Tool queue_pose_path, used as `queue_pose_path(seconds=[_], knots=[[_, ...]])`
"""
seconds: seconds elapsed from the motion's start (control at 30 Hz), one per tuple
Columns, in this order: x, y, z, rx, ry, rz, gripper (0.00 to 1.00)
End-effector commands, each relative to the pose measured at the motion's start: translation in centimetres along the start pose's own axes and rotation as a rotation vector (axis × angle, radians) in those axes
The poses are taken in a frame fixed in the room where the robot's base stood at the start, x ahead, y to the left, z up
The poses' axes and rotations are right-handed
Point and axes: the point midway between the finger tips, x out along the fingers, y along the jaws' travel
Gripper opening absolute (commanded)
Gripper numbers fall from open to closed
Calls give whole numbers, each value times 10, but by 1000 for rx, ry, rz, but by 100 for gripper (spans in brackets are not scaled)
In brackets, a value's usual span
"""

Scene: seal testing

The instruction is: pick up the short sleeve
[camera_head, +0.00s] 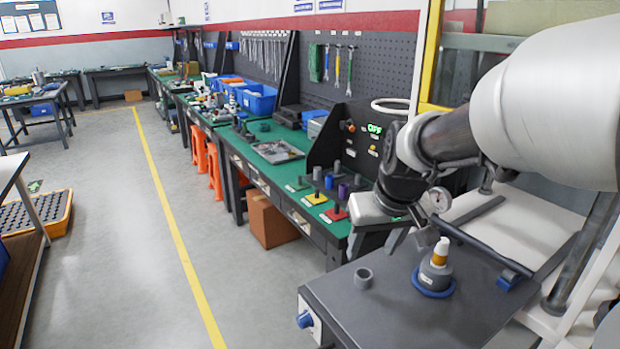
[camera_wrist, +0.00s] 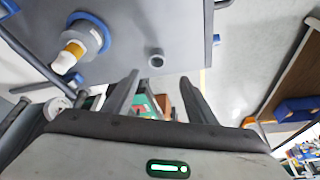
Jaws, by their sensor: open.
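A short grey hollow sleeve (camera_head: 363,278) stands upright on the dark grey tabletop (camera_head: 400,318), left of the test fixture. It also shows in the wrist view as a small grey ring (camera_wrist: 156,59), beyond and roughly between my fingertips. The fixture is a grey stepped body (camera_head: 437,270) with a blue ring at its base and an orange and white top; it shows at the upper left of the wrist view (camera_wrist: 85,38). My gripper (camera_head: 408,240) is open and empty above the tabletop, apart from the sleeve. Its two fingers (camera_wrist: 160,82) show in the wrist view.
The green bench (camera_head: 295,215) behind holds several grey, blue and purple cylinders, with yellow and red bases (camera_head: 335,214) near its front edge. A pressure gauge (camera_head: 439,199) stands behind the fixture. The tabletop around the sleeve is clear. A blue knob (camera_head: 305,320) sticks out at the table's left side.

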Motion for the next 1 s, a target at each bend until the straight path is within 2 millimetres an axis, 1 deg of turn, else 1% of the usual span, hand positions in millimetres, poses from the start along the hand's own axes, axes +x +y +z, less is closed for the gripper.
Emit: queue_pose_path(seconds=[0.03, 0.1, 0.2, 0.3, 0.47, 0.7, 0.8, 1.0], knots=[[14, 0, 2, 0, -5, -1, 52], [29, 0, 2, 0, -5, -1, 52], [45, 0, 2, 1, -3, -1, 52], [55, 0, 1, 1, -2, -1, 52], [64, 1, 2, 1, -2, -1, 52], [99, 8, 5, 1, -4, -1, 52], [108, 7, 5, 1, -2, -1, 52], [112, 8, 4, 0, 0, 0, 52]])
